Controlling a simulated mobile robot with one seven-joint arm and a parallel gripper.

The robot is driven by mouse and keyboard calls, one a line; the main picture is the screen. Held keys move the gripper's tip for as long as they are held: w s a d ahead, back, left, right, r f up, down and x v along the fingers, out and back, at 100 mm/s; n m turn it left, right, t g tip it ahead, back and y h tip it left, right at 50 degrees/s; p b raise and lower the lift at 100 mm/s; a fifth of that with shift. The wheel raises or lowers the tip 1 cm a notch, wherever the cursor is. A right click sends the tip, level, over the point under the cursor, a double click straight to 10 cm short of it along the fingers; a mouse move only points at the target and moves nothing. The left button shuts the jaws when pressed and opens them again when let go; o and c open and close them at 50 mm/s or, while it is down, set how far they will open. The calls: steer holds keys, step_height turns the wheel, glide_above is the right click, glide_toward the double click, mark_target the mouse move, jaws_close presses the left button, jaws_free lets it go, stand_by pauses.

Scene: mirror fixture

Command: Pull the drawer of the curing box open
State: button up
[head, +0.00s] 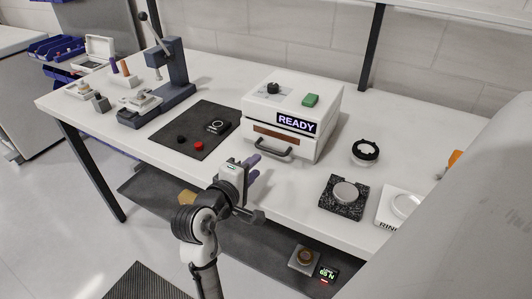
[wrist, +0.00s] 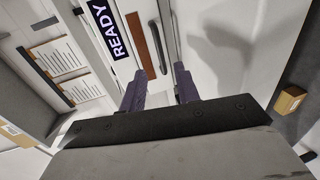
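The white curing box (head: 309,139) stands on the bench with a lit READY panel (head: 296,123). The panel also shows in the wrist view (wrist: 108,29). Its drawer front has a brown strip and looks closed. The dark bar handle (head: 273,152) sticks out below the strip; it also shows in the wrist view (wrist: 159,46). My gripper (head: 254,167) is in front of and just below the handle, with its purple fingers toward the box. In the wrist view the fingers (wrist: 160,82) are apart, with the handle beyond the gap between their tips. I cannot tell whether they touch it.
A black mat (head: 190,142) with a dial and red and black knobs lies left of the box. A lever press (head: 170,80) stands farther left. A black ring (head: 365,152) and a dark speckled fixture (head: 343,197) are at the right.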

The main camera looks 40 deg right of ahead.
mark_target(270, 152)
steer(key=p+x, duration=0.1)
steer(key=x, duration=0.6)
steer(key=shift+w+d+f, duration=0.1)
steer(key=shift+w+d, duration=0.1)
steer(key=shift+d, duration=0.1)
steer(key=shift+c, duration=0.3)
jaws_close()
